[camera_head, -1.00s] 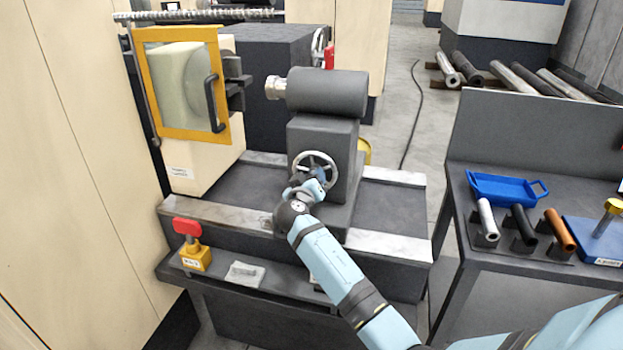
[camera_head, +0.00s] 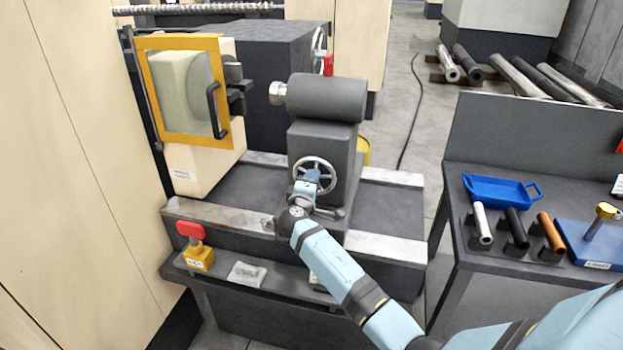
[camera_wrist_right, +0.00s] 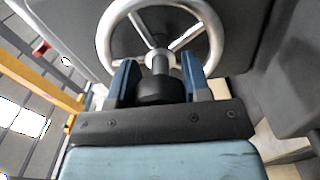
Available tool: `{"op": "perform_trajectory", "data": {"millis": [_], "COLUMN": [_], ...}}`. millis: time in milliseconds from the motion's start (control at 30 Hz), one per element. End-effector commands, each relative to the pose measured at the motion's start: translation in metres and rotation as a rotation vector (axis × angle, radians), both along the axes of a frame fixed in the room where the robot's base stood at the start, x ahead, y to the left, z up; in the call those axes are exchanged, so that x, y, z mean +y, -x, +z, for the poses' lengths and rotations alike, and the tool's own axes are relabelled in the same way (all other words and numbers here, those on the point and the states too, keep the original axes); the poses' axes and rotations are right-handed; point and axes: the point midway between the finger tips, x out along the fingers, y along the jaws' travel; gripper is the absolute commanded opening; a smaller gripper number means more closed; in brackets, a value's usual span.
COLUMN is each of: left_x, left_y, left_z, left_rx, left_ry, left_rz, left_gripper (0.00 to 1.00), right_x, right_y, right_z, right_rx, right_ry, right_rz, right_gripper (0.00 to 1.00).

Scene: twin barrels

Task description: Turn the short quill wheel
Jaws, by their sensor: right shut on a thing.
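The spoked silver handwheel (camera_head: 297,170) is on the front of a grey pedestal (camera_head: 345,165) under a thick grey barrel (camera_head: 335,98). The barrel has a short metal nose (camera_head: 277,93) at its left end. My right gripper (camera_head: 311,180) is at the lower middle of the wheel, upright in front of it. In the wrist view the wheel (camera_wrist_right: 106,38) arches above my right gripper (camera_wrist_right: 157,80). My left gripper is out of view.
A yellow-framed guard (camera_head: 153,100) stands at the left. A red-topped yellow switch (camera_head: 192,245) and a cloth (camera_head: 246,274) lie on the front ledge. A bench at the right carries a blue tray (camera_head: 500,191) and several short rods. Another wheel (camera_head: 318,45) shows behind.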

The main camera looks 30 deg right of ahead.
Motion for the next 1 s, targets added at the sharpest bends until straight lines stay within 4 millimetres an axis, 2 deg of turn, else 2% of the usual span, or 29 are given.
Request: {"op": "perform_trajectory", "data": {"millis": [33, 267, 700, 1000], "left_x": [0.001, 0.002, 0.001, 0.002], "left_y": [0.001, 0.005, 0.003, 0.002], "left_z": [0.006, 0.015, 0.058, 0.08], "left_rx": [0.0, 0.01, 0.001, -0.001], "left_ry": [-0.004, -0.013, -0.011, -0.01], "left_rz": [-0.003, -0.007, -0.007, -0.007], "left_gripper": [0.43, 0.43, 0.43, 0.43], "right_x": [0.0, 0.0, 0.001, 0.0], "right_y": [0.0, 0.0, 0.0, 0.0], "right_z": [0.003, 0.004, 0.004, 0.003], "right_rx": [0.037, 0.202, 0.52, 0.699], "right_ry": [0.029, 0.171, 0.441, 0.595], "right_rz": [0.0, 0.0, 0.001, 0.0], "right_gripper": [0.2, 0.2, 0.2, 0.2]}}
